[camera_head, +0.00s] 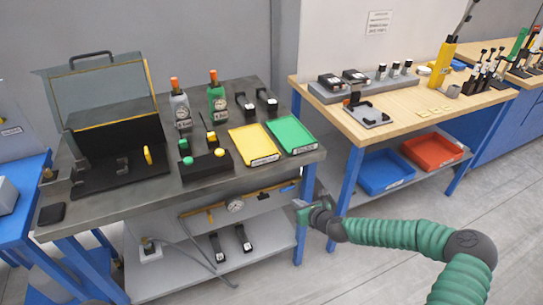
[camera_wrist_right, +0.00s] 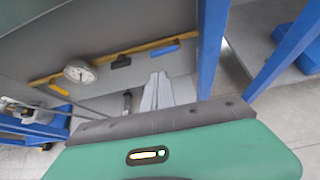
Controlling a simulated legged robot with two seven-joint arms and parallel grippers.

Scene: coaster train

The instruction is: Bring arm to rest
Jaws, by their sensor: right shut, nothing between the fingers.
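My right arm comes in from the lower right in the head view, wrapped in green sleeves. My right gripper (camera_head: 302,205) is shut and empty, beside the front right leg of the grey workbench (camera_head: 110,205), below its top. In the right wrist view the closed fingers (camera_wrist_right: 157,92) point toward the bench's underside and lower shelf. I cannot tell whether they touch anything. My left gripper is not in view.
On the bench are an open case (camera_head: 105,95), a yellow tray (camera_head: 253,144) and a green tray (camera_head: 290,134). A gauge (camera_head: 235,205) hangs below. A wooden table (camera_head: 400,125) stands right, with blue (camera_head: 385,172) and red bins (camera_head: 432,151) below. Floor in front is clear.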

